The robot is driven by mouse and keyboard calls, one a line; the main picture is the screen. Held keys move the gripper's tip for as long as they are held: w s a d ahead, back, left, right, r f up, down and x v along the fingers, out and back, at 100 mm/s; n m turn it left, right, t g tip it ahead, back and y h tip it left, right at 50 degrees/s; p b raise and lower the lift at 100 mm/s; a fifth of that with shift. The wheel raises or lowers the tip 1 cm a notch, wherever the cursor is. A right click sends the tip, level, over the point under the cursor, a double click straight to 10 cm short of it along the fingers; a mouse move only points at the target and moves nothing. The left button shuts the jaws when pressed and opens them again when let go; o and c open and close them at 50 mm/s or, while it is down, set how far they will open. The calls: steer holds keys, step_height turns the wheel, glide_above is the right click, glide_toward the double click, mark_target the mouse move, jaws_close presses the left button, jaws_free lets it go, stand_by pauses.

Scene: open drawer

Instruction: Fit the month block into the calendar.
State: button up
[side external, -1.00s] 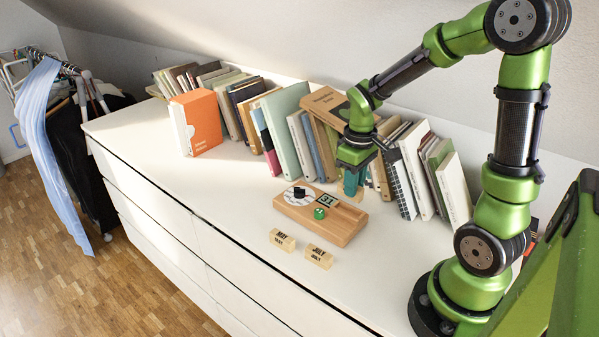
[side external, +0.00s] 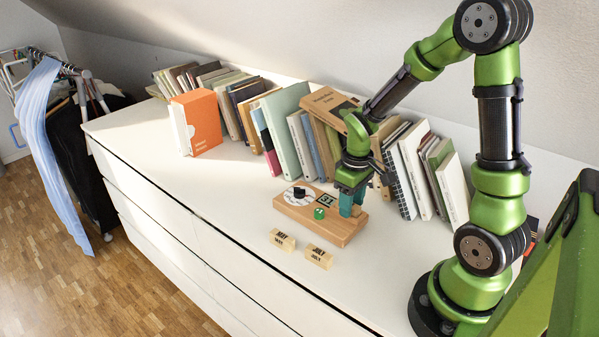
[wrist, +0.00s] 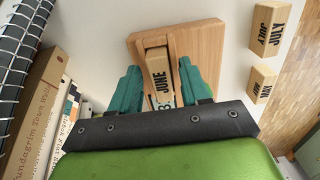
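The wooden calendar (side external: 335,231) lies on the white dresser top, with a round dial and a 31 tile on it. In the wrist view the calendar base (wrist: 203,37) carries the JUNE month block (wrist: 158,77), which lies lengthwise in or over the slot. I cannot tell how deep it sits. My gripper (side external: 352,203) is low over the right end of the calendar. Its teal fingers (wrist: 161,85) stand on both sides of the block, with a narrow gap showing on each side. In the side view the fingers hide the block.
Two other month blocks, MAY (side external: 282,239) and JULY (side external: 319,257), lie in front of the calendar. A row of books (side external: 300,140) stands close behind it. The dresser top (side external: 235,205) to the left is clear.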

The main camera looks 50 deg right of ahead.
step_height(320, 180, up, 12)
steer(key=s+a+r+m+t+y, duration=0.1)
steer(key=s+a+r+t, duration=0.2)
steer(key=a, duration=0.3)
steer(key=s+a+r+m+t+y, duration=0.1)
steer(key=s+a+r+m+t, duration=0.1)
steer(key=a, duration=0.5)
step_height(320, 180, up, 2)
steer(key=shift+s+r+m+t, duration=0.3)
steer(key=shift+s+t, duration=0.15)
steer(key=shift+t, duration=0.65)
